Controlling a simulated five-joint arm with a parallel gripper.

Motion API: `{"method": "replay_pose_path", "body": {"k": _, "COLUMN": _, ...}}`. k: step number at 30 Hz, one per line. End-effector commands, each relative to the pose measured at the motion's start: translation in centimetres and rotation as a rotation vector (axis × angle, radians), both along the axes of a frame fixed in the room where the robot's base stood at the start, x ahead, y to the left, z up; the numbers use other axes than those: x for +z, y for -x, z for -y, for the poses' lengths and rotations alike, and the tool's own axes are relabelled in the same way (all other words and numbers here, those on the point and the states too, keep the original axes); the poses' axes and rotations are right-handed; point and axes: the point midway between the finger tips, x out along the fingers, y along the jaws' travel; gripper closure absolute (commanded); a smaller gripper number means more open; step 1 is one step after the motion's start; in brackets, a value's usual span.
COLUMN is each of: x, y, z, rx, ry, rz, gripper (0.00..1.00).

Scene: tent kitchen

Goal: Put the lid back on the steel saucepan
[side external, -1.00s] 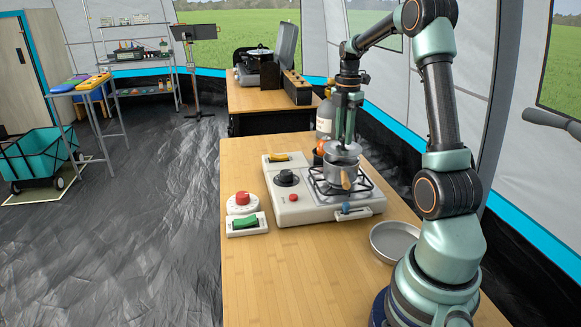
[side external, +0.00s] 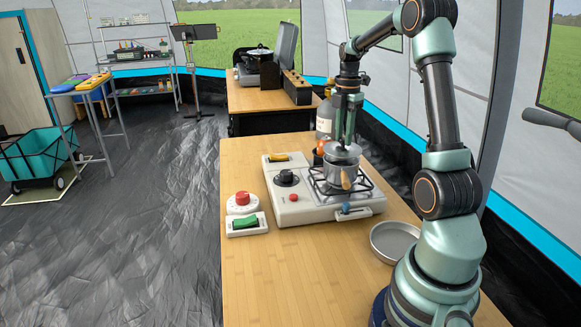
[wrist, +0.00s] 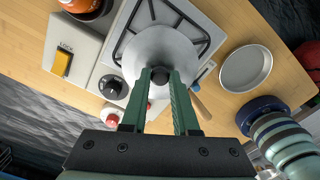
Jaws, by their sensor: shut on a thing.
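The steel saucepan (side external: 341,176) stands on the stove's wire grate, its wooden handle (side external: 347,178) toward the front. The grey round lid (side external: 342,150) is at the pan's top, and looks level. In the wrist view the lid (wrist: 150,52) covers the pan's opening from above. My gripper (side external: 345,138) is over the pan with its fingers pointing down. In the wrist view my gripper (wrist: 160,78) is shut on the lid's dark knob (wrist: 160,74). I cannot tell whether the lid's rim is fully seated all around.
The white stove (side external: 310,205) has a black dial (side external: 287,177) and a blue-knobbed lever (side external: 347,209). A shallow metal dish (side external: 394,242) lies to its right. A red button (side external: 242,199) and a green switch (side external: 246,223) sit at left. The table's front is clear.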

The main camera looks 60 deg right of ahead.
Motion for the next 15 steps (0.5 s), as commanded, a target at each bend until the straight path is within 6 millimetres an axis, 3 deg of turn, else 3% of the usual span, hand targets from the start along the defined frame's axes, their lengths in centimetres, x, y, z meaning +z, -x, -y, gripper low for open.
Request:
{"method": "replay_pose_path", "body": {"k": 8, "x": -0.02, "y": 0.00, "z": 0.00, "rx": 0.000, "ry": 0.000, "rz": 0.000, "gripper": 1.00}}
{"method": "replay_pose_path", "body": {"k": 9, "x": -0.02, "y": 0.00, "z": 0.00, "rx": 0.000, "ry": 0.000, "rz": 0.000, "gripper": 0.64}}
{"method": "replay_pose_path", "body": {"k": 11, "x": -0.01, "y": 0.00, "z": 0.00, "rx": 0.000, "ry": 0.000, "rz": 0.000, "gripper": 0.41}}
{"method": "replay_pose_path", "body": {"k": 12, "x": -0.01, "y": 0.00, "z": 0.00, "rx": 0.000, "ry": 0.000, "rz": 0.000, "gripper": 0.37}}
{"method": "replay_pose_path", "body": {"k": 15, "x": -0.01, "y": 0.00, "z": 0.00, "rx": 0.000, "ry": 0.000, "rz": 0.000, "gripper": 0.37}}
